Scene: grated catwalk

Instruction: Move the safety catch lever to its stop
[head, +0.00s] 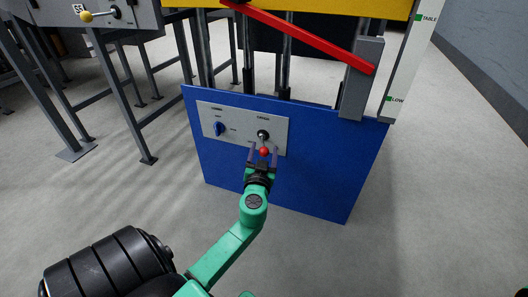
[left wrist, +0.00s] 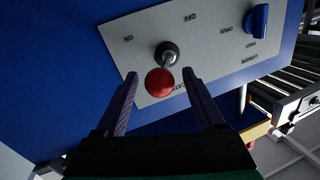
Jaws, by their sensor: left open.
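The safety catch lever is a short metal stick with a red ball knob (head: 264,152) on a grey panel (head: 277,133) of the blue board. In the left wrist view the red knob (left wrist: 160,82) hangs from a dark round boss, with ON and OFF printed on either side. My left gripper (head: 262,156) is open in front of the panel. In the left wrist view its two purple fingers (left wrist: 159,80) stand on either side of the knob, with gaps visible on both sides. My right gripper is not in view.
A blue rotary knob (head: 219,128) sits left of the lever on the same panel. The blue board (head: 330,160) stands upright below a yellow beam (head: 340,6) with a sloping red bar (head: 310,36). A grey bench with a yellow-knobbed lever (head: 86,16) stands at left. Floor is clear at right.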

